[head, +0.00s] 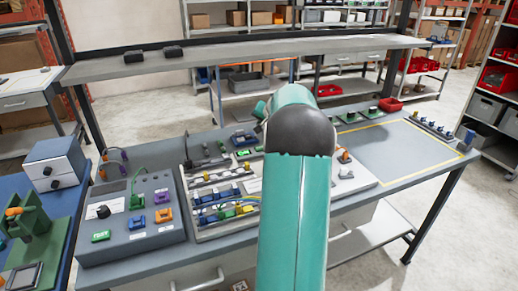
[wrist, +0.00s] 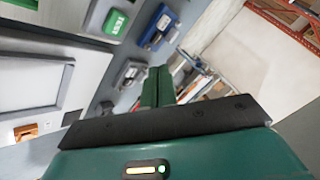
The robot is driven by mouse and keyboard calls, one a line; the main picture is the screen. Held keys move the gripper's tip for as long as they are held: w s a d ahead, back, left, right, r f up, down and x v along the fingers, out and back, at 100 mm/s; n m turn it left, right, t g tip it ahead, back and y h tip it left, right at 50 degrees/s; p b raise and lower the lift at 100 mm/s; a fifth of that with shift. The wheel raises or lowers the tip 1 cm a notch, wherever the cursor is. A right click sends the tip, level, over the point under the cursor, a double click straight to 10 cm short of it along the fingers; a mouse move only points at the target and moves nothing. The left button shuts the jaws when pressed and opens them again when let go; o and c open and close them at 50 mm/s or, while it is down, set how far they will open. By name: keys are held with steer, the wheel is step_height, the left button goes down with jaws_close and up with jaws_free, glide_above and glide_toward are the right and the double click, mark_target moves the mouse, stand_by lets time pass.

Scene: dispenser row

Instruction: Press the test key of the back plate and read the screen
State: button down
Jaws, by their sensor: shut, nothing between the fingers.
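In the wrist view, a green key marked TEST (wrist: 117,21) sits at the upper left on a grey unit, with a blue connector (wrist: 160,27) beside it. A pale framed rectangle (wrist: 30,83) lies at the left; I cannot tell whether it is the screen, and I read nothing on it. My gripper (wrist: 155,84) is shut and empty, with its green fingers apart from the key. In the head view, a green key (head: 101,236) shows on the grey box (head: 150,236) at the bench's left. There my gripper is hidden, and my teal arm covers the middle.
The box also carries a black knob (head: 103,211) and coloured connectors. A board with terminal rows and wires (head: 222,216) stands beside it. A shelf (head: 230,59) spans above the bench. A yellow-outlined area (head: 410,150) at the right is mostly clear.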

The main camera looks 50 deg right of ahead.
mark_target(260, 149)
steer(key=shift+w+a+f, duration=0.1)
steer(key=shift+f, duration=3.75)
steer(key=shift+f, duration=0.15)
steer(key=shift+f, duration=0.25)
steer(key=shift+f, duration=0.5)
steer(key=shift+r, duration=0.9)
steer(key=shift+r, duration=2.5)
